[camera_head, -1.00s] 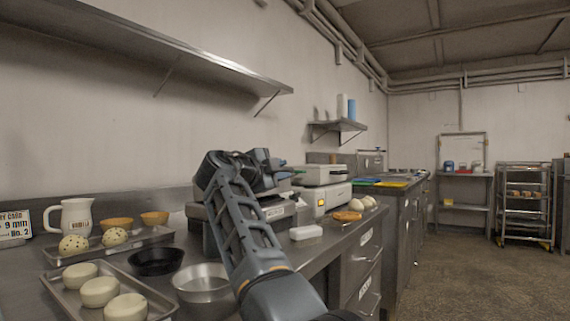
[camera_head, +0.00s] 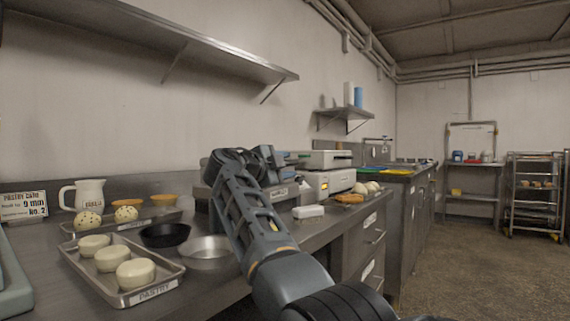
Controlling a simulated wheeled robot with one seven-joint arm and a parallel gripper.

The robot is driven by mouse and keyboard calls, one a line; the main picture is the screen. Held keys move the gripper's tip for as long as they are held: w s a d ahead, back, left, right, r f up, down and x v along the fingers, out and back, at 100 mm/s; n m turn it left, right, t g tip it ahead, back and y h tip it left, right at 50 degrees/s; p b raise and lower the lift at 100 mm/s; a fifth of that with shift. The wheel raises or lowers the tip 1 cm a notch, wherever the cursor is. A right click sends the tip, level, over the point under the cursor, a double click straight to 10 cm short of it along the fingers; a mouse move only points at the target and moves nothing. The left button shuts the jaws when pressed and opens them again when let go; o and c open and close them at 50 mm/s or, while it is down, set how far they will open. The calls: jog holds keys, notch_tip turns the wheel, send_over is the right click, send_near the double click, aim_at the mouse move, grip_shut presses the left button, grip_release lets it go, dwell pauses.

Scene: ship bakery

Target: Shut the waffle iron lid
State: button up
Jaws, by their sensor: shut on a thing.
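A low grey metal appliance with a white label (camera_head: 283,192) stands on the counter, partly behind my arm; it appears to be the waffle iron. Its lid is mostly hidden by my forearm and wrist, so I cannot tell its angle. My gripper (camera_head: 278,160) is over the appliance, at the height of its top. The gripper seems shut on the lid's edge or handle, but my own links hide the fingertips and the contact.
A white block (camera_head: 307,211), a black bowl (camera_head: 165,234), a metal bowl (camera_head: 207,262) and a tray (camera_head: 151,291) of pale rounds lie nearby. A wall shelf (camera_head: 215,55) hangs above.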

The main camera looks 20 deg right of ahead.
jog(key=shift+o, duration=0.4)
jog(key=shift+w+f, duration=0.1)
jog(key=shift+f, duration=0.2)
jog(key=shift+r, duration=0.1)
jog(key=shift+r, duration=0.1)
jog(key=shift+r, duration=0.35)
jog(key=r, duration=0.1)
jog(key=r+p, duration=0.1)
jog(key=r, duration=0.2)
jog(key=shift+s+d, duration=0.2)
jog(key=shift+d, duration=0.1)
jog(key=s+d+r+p, duration=0.2)
jog(key=s+d+r, duration=0.4)
jog(key=d, duration=0.2)
jog(key=shift+s+d+r, duration=0.2)
jog(key=shift+s+d, duration=0.1)
jog(key=shift+d, duration=0.1)
jog(key=shift+s, duration=0.1)
